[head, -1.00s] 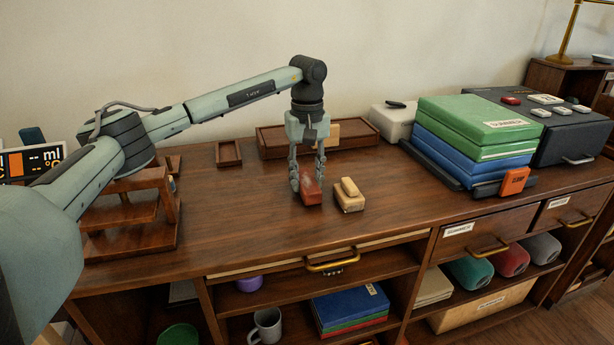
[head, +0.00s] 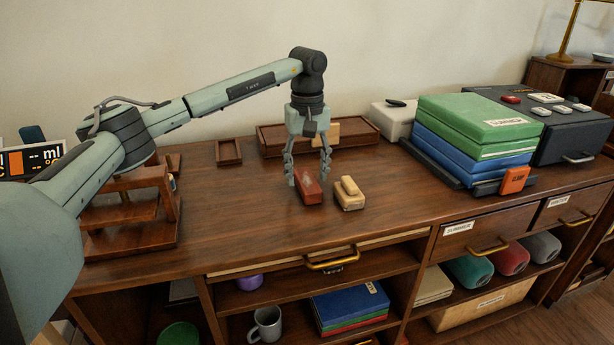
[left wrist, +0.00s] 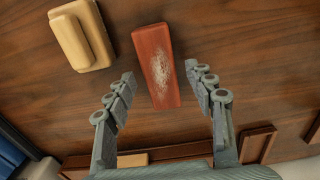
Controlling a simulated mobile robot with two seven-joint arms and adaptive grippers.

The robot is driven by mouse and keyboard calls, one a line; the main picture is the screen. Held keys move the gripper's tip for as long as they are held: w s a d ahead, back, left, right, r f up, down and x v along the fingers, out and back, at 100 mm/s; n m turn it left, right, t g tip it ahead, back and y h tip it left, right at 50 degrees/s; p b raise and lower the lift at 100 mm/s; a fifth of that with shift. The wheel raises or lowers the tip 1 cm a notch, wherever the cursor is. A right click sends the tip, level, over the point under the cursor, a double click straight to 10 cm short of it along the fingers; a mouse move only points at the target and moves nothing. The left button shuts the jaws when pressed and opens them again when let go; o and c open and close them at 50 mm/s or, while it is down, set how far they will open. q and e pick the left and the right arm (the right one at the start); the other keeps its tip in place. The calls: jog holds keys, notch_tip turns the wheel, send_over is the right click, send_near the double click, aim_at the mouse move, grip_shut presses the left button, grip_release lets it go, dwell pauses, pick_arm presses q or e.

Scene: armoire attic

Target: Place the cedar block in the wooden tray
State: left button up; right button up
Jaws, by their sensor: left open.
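A reddish block, which looks like the cedar block (head: 309,192), lies on the wooden cabinet top. In the left wrist view the block (left wrist: 157,66) shows a pale, scuffed patch on its upper face. My left gripper (head: 308,177) points down over the block and is open. In the left wrist view its fingertips (left wrist: 161,76) stand on either side of the block with gaps, not gripping it. A long, shallow wooden tray (head: 268,152) lies behind, near the wall, with a tan block (head: 326,131) in it. My right gripper is not in view.
A pale wooden block with a smaller piece on top (head: 349,195) sits just right of the reddish block. A small shallow tray (head: 229,152) is at back left, a wooden step rack (head: 128,212) at left. Stacked green and blue boxes (head: 475,130) stand right.

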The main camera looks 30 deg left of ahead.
pick_arm(q)
notch_tip(320, 180, up, 10)
jog(key=shift+o, duration=0.5)
jog(key=shift+r, duration=0.25)
jog(key=t+y+b, duration=0.2)
jog(key=b, duration=0.3)
send_over(311, 185)
notch_tip(311, 185, down, 4)
jog(key=shift+f, duration=0.6)
jog(key=x, duration=0.6)
jog(key=shift+a+f, duration=0.15)
jog(key=shift+a, duration=0.2)
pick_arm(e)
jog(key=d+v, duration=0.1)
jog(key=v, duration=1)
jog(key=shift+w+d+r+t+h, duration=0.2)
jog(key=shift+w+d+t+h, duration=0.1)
